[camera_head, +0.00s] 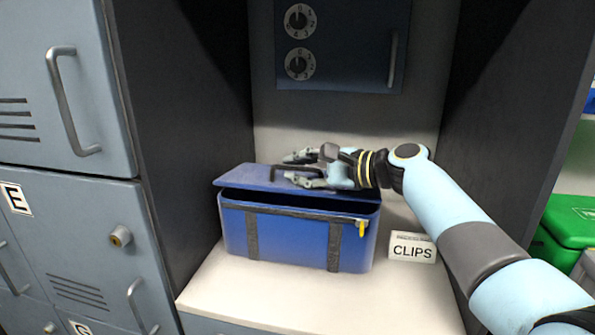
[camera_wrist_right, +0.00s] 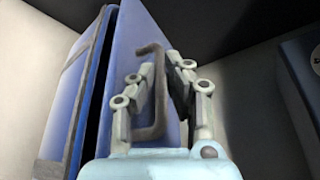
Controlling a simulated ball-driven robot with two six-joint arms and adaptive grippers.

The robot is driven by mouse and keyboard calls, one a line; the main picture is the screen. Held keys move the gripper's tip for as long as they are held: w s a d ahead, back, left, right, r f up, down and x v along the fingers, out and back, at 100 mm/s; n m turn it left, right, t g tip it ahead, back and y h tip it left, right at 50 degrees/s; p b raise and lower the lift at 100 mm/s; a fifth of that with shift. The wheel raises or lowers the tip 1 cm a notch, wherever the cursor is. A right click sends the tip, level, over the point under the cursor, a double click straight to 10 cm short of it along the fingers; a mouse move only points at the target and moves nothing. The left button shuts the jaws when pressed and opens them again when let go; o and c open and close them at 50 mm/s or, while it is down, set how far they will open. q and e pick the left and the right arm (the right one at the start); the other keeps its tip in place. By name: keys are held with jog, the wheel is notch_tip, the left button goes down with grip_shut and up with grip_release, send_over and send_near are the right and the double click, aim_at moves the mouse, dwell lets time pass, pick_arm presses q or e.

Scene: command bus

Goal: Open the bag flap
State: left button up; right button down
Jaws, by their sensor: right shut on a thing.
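A blue bag (camera_head: 295,238) with two dark straps stands on the white shelf. Its flap (camera_head: 245,180) is tilted a little up, with a dark gap along the front edge. My right gripper (camera_head: 290,170) is at the flap's dark handle. In the right wrist view, the gripper (camera_wrist_right: 160,90) has its fingers on either side of the handle (camera_wrist_right: 158,105), shut on it, with the flap (camera_wrist_right: 143,50) behind. The bag's body (camera_wrist_right: 75,95) shows at the left there. The bag's inside is dark and hidden. My left gripper is not in view.
A white CLIPS sign (camera_head: 412,248) stands right of the bag, near my right arm. Dark walls close in both sides of the shelf. A blue panel with dials (camera_head: 340,45) is above. Grey lockers (camera_head: 75,240) stand at left.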

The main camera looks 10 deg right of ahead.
jog(key=r+p, duration=0.1)
jog(key=w+r+m+p, duration=0.1)
jog(key=r+g+p, duration=0.1)
jog(key=shift+w+d+r+m, duration=0.15)
jog(key=shift+w+d+m, duration=0.15)
jog(key=shift+w, duration=0.05)
jog(key=shift+w+d+r, duration=0.1)
jog(key=shift+w+r, duration=0.1)
jog(key=shift+w, duration=0.05)
jog(key=shift+w+d+r+m+g+p, duration=0.25)
jog(key=shift+w+r+m+g+p, duration=0.25)
jog(key=shift+w+r+m+g, duration=0.35)
jog(key=shift+f, duration=0.2)
jog(key=c, duration=1.6)
grip_release()
jog(key=shift+c, duration=0.2)
notch_tip(320, 180, up, 10)
